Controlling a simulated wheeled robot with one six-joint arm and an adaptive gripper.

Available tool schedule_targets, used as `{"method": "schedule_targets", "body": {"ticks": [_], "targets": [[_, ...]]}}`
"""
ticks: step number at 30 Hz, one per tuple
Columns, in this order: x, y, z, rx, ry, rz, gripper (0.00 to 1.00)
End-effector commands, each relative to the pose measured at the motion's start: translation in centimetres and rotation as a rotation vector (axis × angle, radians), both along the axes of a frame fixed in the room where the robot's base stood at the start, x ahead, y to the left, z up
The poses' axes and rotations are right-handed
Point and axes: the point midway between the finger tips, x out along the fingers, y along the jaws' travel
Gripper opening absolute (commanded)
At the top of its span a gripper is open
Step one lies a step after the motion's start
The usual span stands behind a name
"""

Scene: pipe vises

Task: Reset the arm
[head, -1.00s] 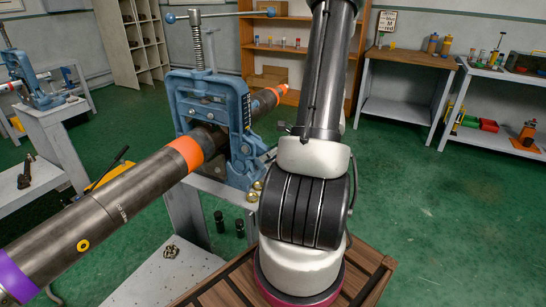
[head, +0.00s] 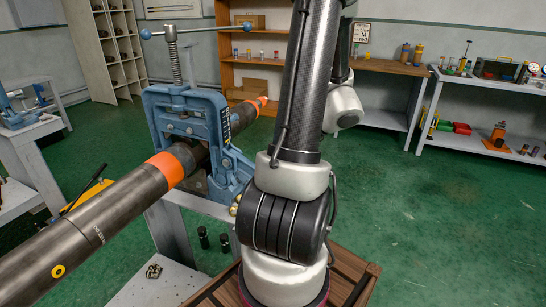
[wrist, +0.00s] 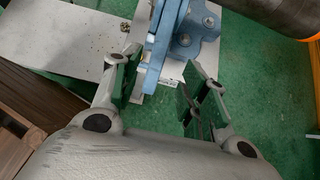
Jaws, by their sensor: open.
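My gripper (wrist: 162,92) shows in the wrist view with its two fingers spread wide and nothing between them. Beyond the fingers are part of the blue pipe vise (wrist: 185,35) and the end of a dark pipe (wrist: 275,15). In the head view the blue vise (head: 190,120) stands on a grey stand and holds the long grey pipe (head: 95,225) with orange bands. My arm rises in front, right of the vise, and bends over at the top. My gripper is not visible in the head view.
A grey bench (head: 180,285) stands below the vise. A wooden shelf (head: 240,75), a workbench (head: 395,68) and a white rack (head: 475,85) stand along the back. The green floor (head: 430,220) at right is clear.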

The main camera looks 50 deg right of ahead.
Motion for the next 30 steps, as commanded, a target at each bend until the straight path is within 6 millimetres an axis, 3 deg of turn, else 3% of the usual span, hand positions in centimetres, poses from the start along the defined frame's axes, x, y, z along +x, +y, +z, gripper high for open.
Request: {"method": "schedule_targets", "body": {"ticks": [19, 24, 30], "targets": [[-0.1, 0.1, -0.1, -0.048, -0.012, 0.056, 0.44], [-4.7, 2.4, -1.2, -0.202, 0.03, 0.399, 0.44], [-7.7, 6.2, 1.7, -0.479, 0.055, 0.98, 0.44]]}}
